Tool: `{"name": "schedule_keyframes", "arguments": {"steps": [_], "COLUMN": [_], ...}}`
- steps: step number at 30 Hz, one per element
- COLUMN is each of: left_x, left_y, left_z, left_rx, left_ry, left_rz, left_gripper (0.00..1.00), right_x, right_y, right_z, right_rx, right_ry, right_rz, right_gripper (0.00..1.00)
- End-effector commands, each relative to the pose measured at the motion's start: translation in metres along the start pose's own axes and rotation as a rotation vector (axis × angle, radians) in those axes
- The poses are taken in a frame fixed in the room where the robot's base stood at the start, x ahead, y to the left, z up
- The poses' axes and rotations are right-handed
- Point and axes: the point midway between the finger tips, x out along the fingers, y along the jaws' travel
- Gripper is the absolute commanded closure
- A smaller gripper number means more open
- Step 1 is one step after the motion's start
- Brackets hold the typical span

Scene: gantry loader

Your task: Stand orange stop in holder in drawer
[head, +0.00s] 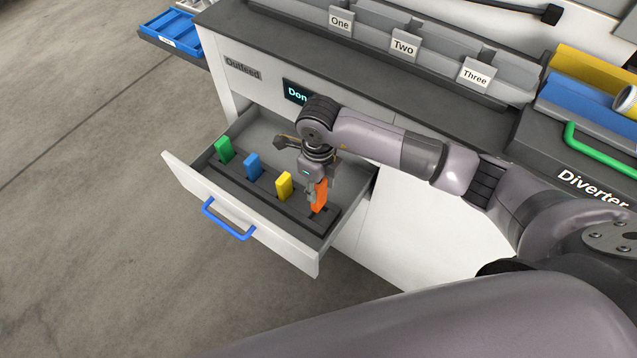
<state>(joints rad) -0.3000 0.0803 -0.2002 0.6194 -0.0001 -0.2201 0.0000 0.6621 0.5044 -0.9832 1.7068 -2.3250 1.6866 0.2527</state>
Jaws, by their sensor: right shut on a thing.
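The orange stop (319,196) is upright at the right end of the dark holder (265,203) in the open drawer (239,222). My right gripper (314,190) is shut on it, reaching down from above. The stop's lower end is at the holder's rightmost slot; I cannot tell how deep it sits. Green (224,149), blue (253,166) and yellow (284,185) stops stand upright in the holder, in a row to the left of the orange one. My left gripper is not in view.
The drawer has a blue handle (229,220) and is pulled out of the white cabinet. Lanes labelled One, Two and Three (477,74) lie on the cabinet top. The Diverter box (590,170) with a green handle stands at right. A blue tray (172,32) is at upper left.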

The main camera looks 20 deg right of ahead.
Motion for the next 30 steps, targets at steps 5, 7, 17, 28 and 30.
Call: {"name": "schedule_keyframes", "arguments": {"steps": [5,7,17,28,30], "left_x": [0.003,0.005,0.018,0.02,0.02], "left_y": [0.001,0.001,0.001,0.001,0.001], "left_z": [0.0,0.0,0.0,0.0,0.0], "left_rx": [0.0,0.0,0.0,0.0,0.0], "left_ry": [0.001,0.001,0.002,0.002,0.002], "left_rz": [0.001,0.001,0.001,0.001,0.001], "left_gripper": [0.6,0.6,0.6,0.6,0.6], "right_x": [0.003,0.005,0.019,0.022,0.022], "right_y": [0.0,0.0,0.0,0.0,0.0], "right_z": [0.0,0.0,0.001,0.001,0.001], "right_rx": [0.0,0.0,0.0,0.0,0.0], "right_ry": [0.0,0.0,0.0,0.0,0.0], "right_rz": [0.0,0.0,0.0,0.0,0.0], "right_gripper": [0.94,0.94,0.94,0.94,0.94]}}
